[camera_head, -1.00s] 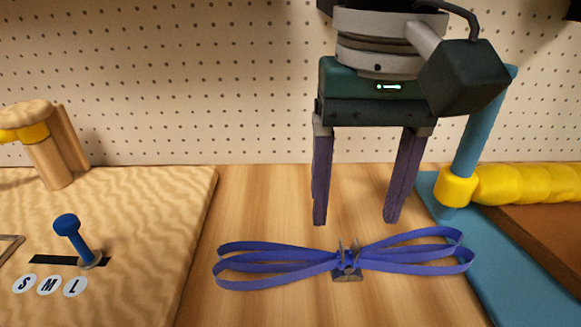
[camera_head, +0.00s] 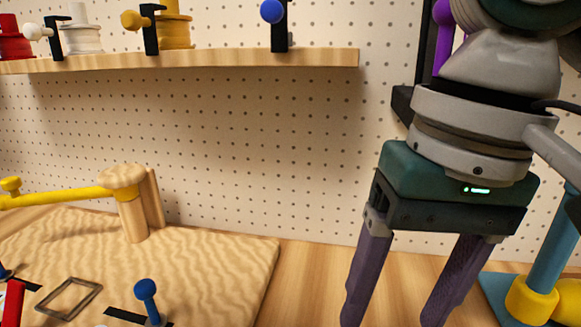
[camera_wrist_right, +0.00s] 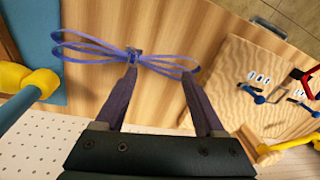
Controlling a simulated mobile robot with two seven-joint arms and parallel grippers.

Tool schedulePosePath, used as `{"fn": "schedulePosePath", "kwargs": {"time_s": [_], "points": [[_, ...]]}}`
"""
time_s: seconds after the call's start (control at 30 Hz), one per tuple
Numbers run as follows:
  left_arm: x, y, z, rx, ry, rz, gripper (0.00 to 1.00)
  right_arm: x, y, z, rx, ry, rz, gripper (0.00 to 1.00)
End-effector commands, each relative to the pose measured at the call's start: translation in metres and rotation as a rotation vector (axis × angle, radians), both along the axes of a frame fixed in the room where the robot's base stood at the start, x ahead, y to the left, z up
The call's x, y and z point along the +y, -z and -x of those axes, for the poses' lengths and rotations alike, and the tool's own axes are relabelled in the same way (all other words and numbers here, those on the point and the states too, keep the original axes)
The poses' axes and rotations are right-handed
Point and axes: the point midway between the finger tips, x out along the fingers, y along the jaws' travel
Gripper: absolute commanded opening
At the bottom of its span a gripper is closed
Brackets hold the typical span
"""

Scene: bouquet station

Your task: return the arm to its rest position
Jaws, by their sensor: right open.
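My right gripper (camera_head: 398,322) hangs at the right of the head view, in front of the pegboard, fingers pointing down and apart. It is open, with nothing between the fingers. In the right wrist view my right gripper (camera_wrist_right: 160,75) also shows with its fingers spread. A blue ribbon bow (camera_wrist_right: 133,55) lies on the wooden table beyond the fingertips, apart from them as far as I can tell. The bow is out of the head view. My left gripper is not in view.
A wooden board (camera_head: 215,270) with a blue lever (camera_head: 146,290) and yellow arm (camera_head: 60,197) stands at left. A shelf (camera_head: 200,60) with ribbon spools is above. A blue post (camera_head: 553,245) with a yellow collar (camera_head: 530,300) is close at right. Bare table lies between.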

Motion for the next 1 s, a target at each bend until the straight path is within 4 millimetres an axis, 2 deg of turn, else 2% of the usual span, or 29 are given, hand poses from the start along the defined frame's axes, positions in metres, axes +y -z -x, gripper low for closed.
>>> {"fn": "schedulePosePath", "kwargs": {"time_s": [0.03, 0.13, 0.23, 0.33, 0.47, 0.67, 0.87, 0.9, 1.0], "points": [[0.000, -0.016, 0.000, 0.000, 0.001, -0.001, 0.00, 0.016, -0.002, 0.013, -0.012, -0.071, -0.055, 0.71], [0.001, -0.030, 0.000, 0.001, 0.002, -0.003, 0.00, 0.037, 0.000, 0.028, -0.081, -0.172, -0.145, 0.71], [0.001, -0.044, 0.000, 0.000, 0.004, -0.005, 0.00, 0.048, -0.001, 0.041, -0.156, -0.227, -0.209, 0.71], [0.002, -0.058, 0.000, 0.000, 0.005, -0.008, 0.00, 0.044, -0.003, 0.053, -0.230, -0.241, -0.229, 0.71], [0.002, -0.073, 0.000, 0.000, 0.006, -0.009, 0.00, 0.021, -0.002, 0.069, -0.297, -0.225, -0.186, 0.71], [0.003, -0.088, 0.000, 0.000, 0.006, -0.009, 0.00, -0.027, 0.001, 0.099, -0.321, -0.198, -0.047, 0.71], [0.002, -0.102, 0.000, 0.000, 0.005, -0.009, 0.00, -0.079, -0.002, 0.138, -0.280, -0.195, 0.122, 0.71], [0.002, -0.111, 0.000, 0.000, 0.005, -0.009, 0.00, -0.086, -0.011, 0.142, -0.275, -0.199, 0.145, 0.71], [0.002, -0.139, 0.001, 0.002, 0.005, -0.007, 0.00, -0.083, -0.041, 0.138, -0.282, -0.201, 0.139, 0.71]]}}
